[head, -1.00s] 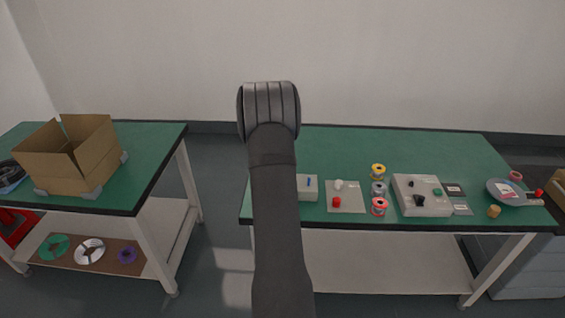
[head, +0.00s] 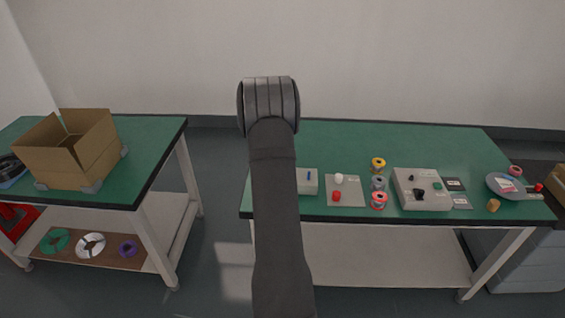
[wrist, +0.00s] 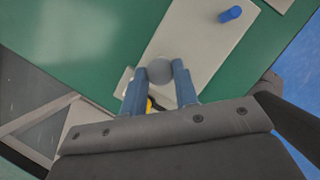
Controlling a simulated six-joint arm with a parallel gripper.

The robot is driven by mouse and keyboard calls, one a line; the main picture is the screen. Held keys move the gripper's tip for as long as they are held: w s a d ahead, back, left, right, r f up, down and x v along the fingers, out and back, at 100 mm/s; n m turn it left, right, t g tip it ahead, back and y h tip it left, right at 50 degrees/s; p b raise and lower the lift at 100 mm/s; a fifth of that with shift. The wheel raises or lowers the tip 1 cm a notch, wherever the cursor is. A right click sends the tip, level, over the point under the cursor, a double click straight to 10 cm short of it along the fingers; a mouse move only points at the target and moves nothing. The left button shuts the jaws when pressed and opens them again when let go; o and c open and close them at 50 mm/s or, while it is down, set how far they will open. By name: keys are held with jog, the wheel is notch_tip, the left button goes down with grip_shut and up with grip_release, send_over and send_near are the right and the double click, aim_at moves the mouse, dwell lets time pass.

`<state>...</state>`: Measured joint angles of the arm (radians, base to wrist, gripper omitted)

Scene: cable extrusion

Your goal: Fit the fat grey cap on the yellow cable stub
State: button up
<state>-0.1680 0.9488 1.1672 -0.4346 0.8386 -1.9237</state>
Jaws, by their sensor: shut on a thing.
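In the wrist view, the two blue fingers of my gripper (wrist: 159,82) are closed on the round grey cap (wrist: 160,69). A small piece of yellow (wrist: 150,105), likely the cable stub, shows between the fingers, on the near side of the cap. I cannot tell whether cap and stub touch. The pale board (wrist: 195,45) lies beneath, with an upright blue stub (wrist: 231,14) near its far end. In the head view, my arm hides the gripper, cap and yellow stub; the blue stub (head: 309,175) shows just right of the arm.
Right of the blue stub, a plate (head: 352,200) bears a white and a red piece. Several spools (head: 378,183) and a grey control box (head: 424,204) stand further right on the green table (head: 450,150). A cardboard box (head: 90,165) stands on the left table.

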jog(key=shift+f, duration=0.1)
jog(key=o, duration=1)
jog(key=shift+o, duration=0.6)
jog(key=shift+o, duration=1.1)
jog(key=shift+r, duration=3.55)
